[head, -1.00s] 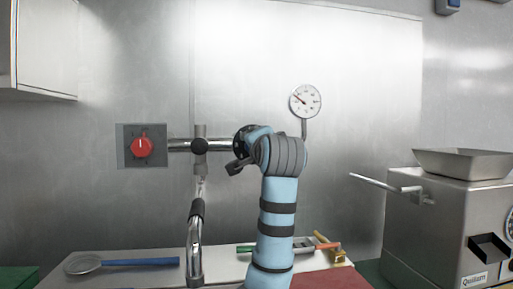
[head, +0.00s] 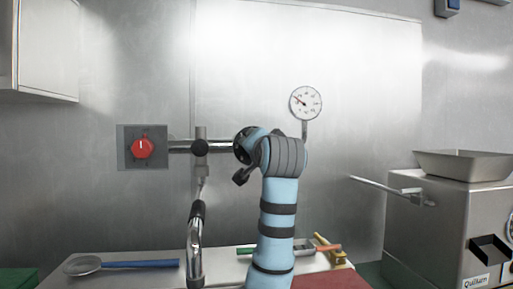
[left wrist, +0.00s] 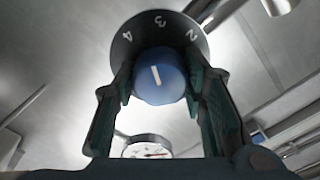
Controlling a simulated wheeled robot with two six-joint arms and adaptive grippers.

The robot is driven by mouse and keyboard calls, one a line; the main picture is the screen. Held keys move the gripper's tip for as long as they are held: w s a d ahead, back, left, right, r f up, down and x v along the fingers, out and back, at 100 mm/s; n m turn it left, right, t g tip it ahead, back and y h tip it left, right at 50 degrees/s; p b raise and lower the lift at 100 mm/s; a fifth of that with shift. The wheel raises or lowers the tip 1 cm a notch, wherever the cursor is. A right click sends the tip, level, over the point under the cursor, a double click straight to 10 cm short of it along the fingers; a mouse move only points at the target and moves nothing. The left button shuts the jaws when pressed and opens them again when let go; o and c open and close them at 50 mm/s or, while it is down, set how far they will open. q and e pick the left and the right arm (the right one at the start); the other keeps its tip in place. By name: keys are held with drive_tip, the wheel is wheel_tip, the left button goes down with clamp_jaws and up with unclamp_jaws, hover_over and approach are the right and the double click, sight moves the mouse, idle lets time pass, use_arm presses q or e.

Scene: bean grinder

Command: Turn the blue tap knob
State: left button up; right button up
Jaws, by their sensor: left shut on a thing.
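The blue tap knob (left wrist: 160,78) is in the left wrist view, with a white pointer line, in front of a dark dial ring (left wrist: 130,50) with white numbers. My left gripper (left wrist: 159,90) has its two dark fingers on either side of the knob and is shut on it. In the head view a dark finger of my left gripper (head: 241,177) shows beside my wrist, at the right end of the tap's pipe (head: 222,147). There my wrist hides the blue knob. My right gripper is not in view.
A red knob (head: 142,148) on a grey plate is at the pipe's left end. A round gauge (head: 305,102) stands above right of my wrist. The spout (head: 195,245) hangs over the counter. A steel grinder (head: 440,230) with a handle is at the right.

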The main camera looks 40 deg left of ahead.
use_arm(q)
drive_tip(key=o, duration=0.9)
drive_tip(key=shift+f, duration=0.2)
drive_tip(key=shift+c, duration=0.2)
drive_tip(key=o, duration=0.3)
drive_tip(key=shift+r, duration=0.15)
drive_tip(key=v, duration=1.2)
